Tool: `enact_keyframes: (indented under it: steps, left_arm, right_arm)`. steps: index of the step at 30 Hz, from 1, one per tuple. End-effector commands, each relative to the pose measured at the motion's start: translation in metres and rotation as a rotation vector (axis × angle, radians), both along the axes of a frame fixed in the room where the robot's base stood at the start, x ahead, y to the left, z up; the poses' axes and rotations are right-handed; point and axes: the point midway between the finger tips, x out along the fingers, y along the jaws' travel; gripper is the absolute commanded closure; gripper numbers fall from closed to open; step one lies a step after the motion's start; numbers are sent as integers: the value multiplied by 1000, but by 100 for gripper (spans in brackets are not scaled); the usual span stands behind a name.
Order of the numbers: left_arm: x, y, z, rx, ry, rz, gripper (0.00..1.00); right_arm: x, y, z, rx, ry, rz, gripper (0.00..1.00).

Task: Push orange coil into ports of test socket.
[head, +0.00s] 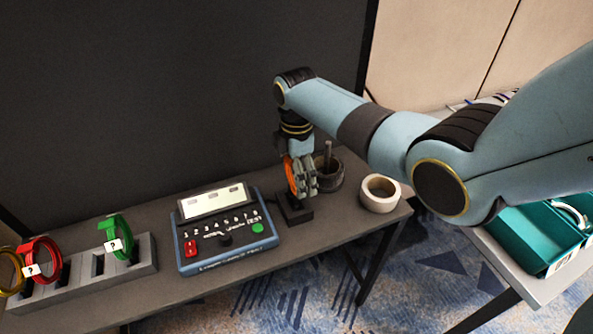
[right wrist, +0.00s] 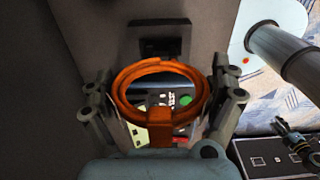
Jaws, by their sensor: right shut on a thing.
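My right gripper (head: 304,178) is shut on the orange coil (head: 290,175) and holds it upright just above the test socket. In the right wrist view the orange coil (right wrist: 119,92) is a ring with a block at its near side, between the fingers of my right gripper (right wrist: 163,100). The test socket (head: 294,211) is a small black block on the table, right of the tester. It also shows beyond the coil in the right wrist view (right wrist: 160,27). I cannot tell whether the coil's prongs touch the ports.
The blue tester (head: 224,257) stands left of the socket. A grey rack (head: 90,282) holds a green coil (head: 123,232), a red coil (head: 50,243) and a yellow coil (head: 12,265). A dark cup (head: 329,180) and a tape roll (head: 380,203) stand close on the right.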

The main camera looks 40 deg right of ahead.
Motion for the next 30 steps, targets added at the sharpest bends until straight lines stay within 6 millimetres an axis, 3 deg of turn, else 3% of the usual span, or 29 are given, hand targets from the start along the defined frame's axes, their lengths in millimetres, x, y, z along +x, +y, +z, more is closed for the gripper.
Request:
enact_keyframes:
  steps: [30]
  left_arm:
    - [-1, 0, -4, 0, 1, 0, 60]
  right_arm:
    - [1, 0, -9, 0, -1, 0, 45]
